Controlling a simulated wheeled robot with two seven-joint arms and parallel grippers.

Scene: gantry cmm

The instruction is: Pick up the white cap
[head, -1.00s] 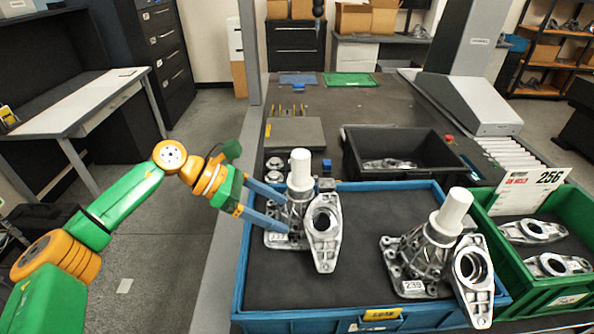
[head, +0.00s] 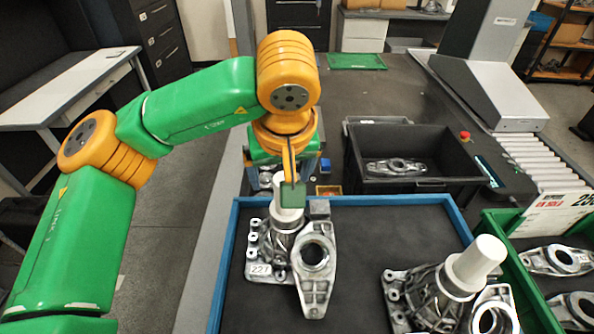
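A white cap (head: 285,217) stands on top of the left metal casting (head: 285,250), which carries a tag and sits in the blue tray (head: 226,262). My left gripper (head: 291,193) reaches down from above at this cap. A green finger covers the cap's upper part, so I cannot tell whether the fingers are closed on it. A second white cap (head: 476,264) stands tilted on the right metal casting (head: 432,302), clear of my gripper. My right gripper is not in view.
A flat metal bracket (head: 314,285) leans against the left casting. A black bin (head: 415,183) with a metal part stands behind the tray. A green bin (head: 506,262) with similar parts is at the right. The tray's middle is clear.

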